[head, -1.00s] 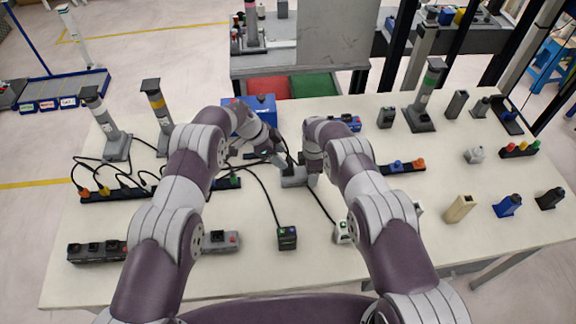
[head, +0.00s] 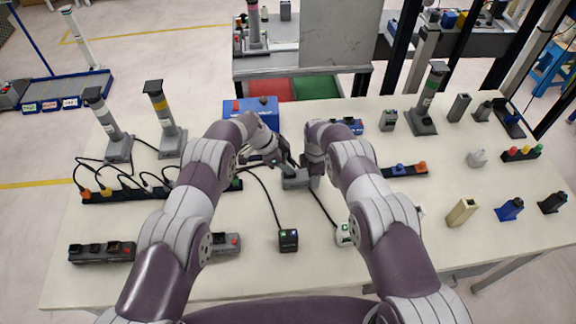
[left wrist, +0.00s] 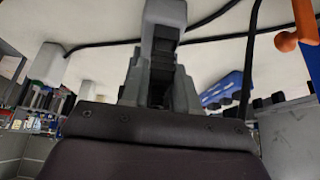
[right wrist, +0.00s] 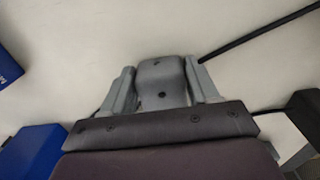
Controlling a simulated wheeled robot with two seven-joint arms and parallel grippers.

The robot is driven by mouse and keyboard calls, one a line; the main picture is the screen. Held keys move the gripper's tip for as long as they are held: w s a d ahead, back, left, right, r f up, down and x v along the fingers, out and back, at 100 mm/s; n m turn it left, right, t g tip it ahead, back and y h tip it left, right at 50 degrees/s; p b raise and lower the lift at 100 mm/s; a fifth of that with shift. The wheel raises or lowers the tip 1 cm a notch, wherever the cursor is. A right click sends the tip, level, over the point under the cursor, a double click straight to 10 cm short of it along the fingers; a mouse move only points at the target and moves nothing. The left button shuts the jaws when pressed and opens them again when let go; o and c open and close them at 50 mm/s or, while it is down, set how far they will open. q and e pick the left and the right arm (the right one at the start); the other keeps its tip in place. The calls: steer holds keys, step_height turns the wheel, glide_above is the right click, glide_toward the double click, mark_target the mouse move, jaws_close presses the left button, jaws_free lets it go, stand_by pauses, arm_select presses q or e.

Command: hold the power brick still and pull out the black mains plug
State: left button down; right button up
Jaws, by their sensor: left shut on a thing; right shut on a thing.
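The grey power brick (head: 295,182) stands on the white table between my two arms. My right gripper (head: 314,168) is at its right side. In the right wrist view the fingers sit on both sides of the grey brick (right wrist: 162,82). My left gripper (head: 281,160) is just behind and above the brick's left side. In the left wrist view its fingers are closed around a dark piece, the black plug (left wrist: 164,36), right beside the light grey brick (left wrist: 166,10). The fingers hide most of the plug. I cannot tell whether it still touches the brick.
A black power strip (head: 130,193) with cables lies left. A small black box (head: 288,240) and a white one (head: 344,233) lie in front on cables. A blue box (head: 252,112) stands behind. Lamp-like posts (head: 112,125) stand at the back left.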

arm_select(q)
step_height(320, 180, up, 9)
steer(key=shift+r, duration=0.1)
arm_select(e)
steer(key=o, duration=1.3)
steer(key=shift+r, duration=0.15)
